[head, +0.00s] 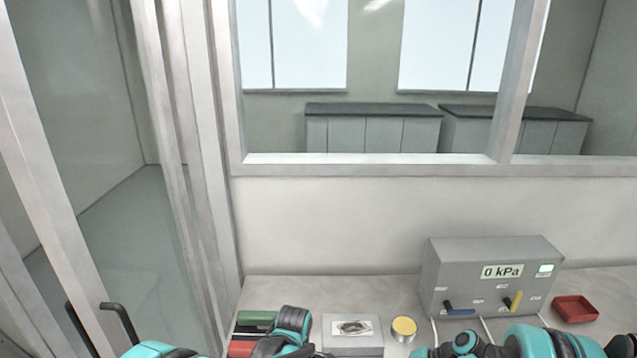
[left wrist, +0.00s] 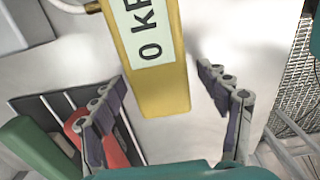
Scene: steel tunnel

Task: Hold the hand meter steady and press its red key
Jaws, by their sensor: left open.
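The hand meter (left wrist: 160,85) is a yellow block in the left wrist view. Its pale display reads 0 and the start of a unit, and its upper end is cut off by the frame. I see no red key on the part in view. My left gripper (left wrist: 163,78) is open, with one finger on each side of the meter and visible gaps to it. In the head view I cannot make out the meter, and only links of my arms show at the bottom edge. My right gripper is not in view.
A grey console (head: 490,280) reading 0 kPa stands on the bench, with a red tray (head: 575,308) to its right. Left of it are a yellow round tin (head: 404,326) and a grey box (head: 352,342). Green (left wrist: 38,145) and red (left wrist: 105,150) handles lie in a slotted rack.

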